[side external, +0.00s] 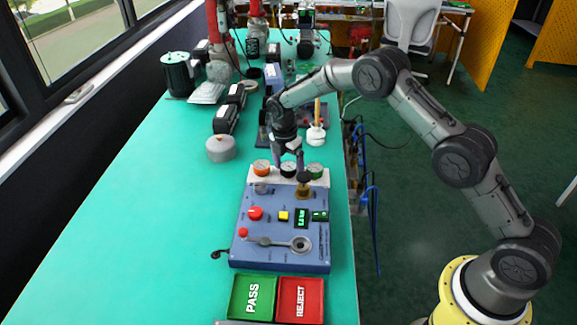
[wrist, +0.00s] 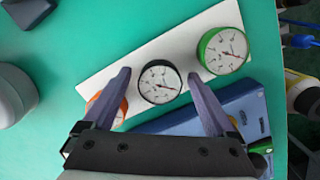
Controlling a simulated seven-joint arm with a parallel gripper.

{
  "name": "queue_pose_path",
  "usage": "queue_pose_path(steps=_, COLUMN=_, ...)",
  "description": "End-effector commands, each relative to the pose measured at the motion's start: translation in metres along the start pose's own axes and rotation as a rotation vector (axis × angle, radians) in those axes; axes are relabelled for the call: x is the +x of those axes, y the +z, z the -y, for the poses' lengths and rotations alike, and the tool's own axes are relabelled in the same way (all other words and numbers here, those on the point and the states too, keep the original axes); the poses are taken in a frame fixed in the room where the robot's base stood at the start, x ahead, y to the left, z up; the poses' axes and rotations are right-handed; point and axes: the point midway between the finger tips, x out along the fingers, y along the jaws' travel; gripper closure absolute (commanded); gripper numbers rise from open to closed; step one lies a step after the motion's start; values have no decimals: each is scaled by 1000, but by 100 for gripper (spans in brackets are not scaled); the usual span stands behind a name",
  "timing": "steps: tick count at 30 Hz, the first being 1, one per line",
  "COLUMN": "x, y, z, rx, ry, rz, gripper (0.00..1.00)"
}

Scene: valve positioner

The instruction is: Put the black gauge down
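The black gauge (wrist: 159,82) is a round dial with a white face and a black rim. It sits in the middle of a white board (wrist: 150,43), between an orange gauge (wrist: 107,108) and a green gauge (wrist: 223,50). In the side view the black gauge (side external: 288,169) is on the board behind the blue panel. My gripper (wrist: 158,74) is open, with one finger on each side of the black gauge and visible gaps to both. I cannot tell how far down the fingertips reach. The left finger partly hides the orange gauge.
The blue control panel (side external: 283,258) with knobs and a lever stands in front of the board. Green PASS (side external: 252,297) and red REJECT (side external: 300,299) trays lie at the near end.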

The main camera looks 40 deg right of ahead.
Motion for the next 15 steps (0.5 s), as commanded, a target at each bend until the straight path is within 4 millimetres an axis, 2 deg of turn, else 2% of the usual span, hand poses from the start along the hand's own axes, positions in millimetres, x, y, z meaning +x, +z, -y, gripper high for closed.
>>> queue_pose_path(steps=8, x=-2, y=0, z=0, rx=0, ry=0, rz=0, gripper=9)
queue_pose_path(steps=11, x=-10, y=0, z=-1, rx=0, ry=2, rz=0, gripper=9)
queue_pose_path(steps=15, x=-33, y=0, z=-1, rx=1, ry=5, rz=0, gripper=9)
